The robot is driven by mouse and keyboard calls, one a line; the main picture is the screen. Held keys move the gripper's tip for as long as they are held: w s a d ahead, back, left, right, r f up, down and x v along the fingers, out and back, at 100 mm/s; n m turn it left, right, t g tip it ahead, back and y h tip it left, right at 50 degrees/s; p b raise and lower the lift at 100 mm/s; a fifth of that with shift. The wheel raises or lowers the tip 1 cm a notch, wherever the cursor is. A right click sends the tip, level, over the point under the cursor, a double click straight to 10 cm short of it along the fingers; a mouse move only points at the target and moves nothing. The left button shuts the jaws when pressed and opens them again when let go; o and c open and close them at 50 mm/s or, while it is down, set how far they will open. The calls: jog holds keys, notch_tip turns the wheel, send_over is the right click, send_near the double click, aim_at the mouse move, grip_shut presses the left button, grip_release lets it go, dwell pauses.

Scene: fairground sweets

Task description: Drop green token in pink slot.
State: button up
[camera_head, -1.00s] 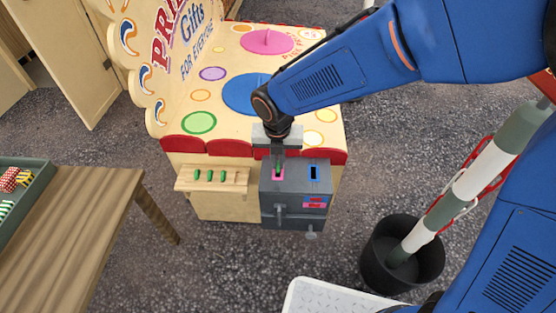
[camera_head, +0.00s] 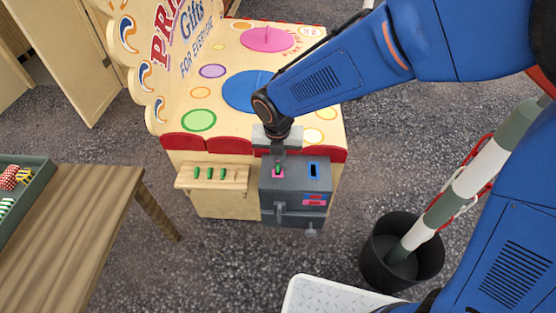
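My gripper (camera_head: 278,153) points down over the grey box (camera_head: 295,193) at the front of the stall. Its narrow fingers look shut on a green token (camera_head: 278,168), just below them. The token is upright at the pink slot (camera_head: 278,174), on the left of the box's top. It covers most of the slot, and how deep it sits is hard to tell. A blue slot (camera_head: 314,170) is to the right on the same box. Several other green tokens (camera_head: 209,174) stand in a row on the wooden ledge left of the box.
The prize stall (camera_head: 170,120) rises behind the box. A wooden table (camera_head: 95,215) with a green tray (camera_head: 38,188) is at left. A black bucket (camera_head: 376,255) holding a striped pole (camera_head: 480,170) stands at right. Open asphalt lies in front.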

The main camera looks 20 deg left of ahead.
jog(key=o, duration=0.4)
jog(key=shift+r, duration=0.1)
jog(key=s+r, duration=0.1)
jog(key=r, duration=1)
jog(key=s+r, duration=0.1)
jog(key=r, duration=0.5)
jog(key=shift+s+d, duration=0.3)
